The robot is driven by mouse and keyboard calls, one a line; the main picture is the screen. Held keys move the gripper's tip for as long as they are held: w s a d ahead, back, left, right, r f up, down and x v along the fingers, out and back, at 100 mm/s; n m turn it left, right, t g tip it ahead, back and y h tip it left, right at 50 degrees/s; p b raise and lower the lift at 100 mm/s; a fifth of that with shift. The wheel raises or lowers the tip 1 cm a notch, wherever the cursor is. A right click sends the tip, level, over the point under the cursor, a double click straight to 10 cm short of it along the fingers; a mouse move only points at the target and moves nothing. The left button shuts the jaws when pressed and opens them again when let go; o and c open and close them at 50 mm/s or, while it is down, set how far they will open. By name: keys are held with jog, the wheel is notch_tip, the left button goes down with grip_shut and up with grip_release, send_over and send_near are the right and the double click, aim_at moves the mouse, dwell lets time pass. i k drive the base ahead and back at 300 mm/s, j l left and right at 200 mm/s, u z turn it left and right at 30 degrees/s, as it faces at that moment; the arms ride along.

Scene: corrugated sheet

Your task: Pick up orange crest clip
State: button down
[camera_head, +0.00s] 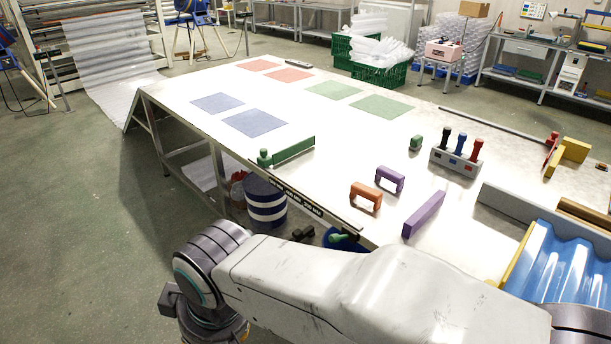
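The orange crest clip (366,190) is a small bridge-shaped piece. It stands on its two legs on the white-topped table (315,165), near the front edge. A purple clip (391,174) of the same shape stands close behind it to the right, apart from it. My arm crosses the bottom of the view, in front of the table edge and bent down at the lower left. My gripper's fingers do not show, so I cannot see whether they hold anything.
A purple bar (424,214) lies right of the orange clip. A green bar (293,149), a stamp holder (456,161) and blue corrugated sheet (560,262) are also on the table. Its middle is clear. A striped bucket (266,204) stands below the front edge.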

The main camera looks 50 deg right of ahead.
aim_at(374, 196)
jog(key=z, duration=3.8)
jog(key=u, duration=1.6)
jog(key=i+j+u, duration=0.1)
jog(key=u, duration=0.3)
jog(key=i+u, duration=0.5)
jog(key=u, duration=0.25)
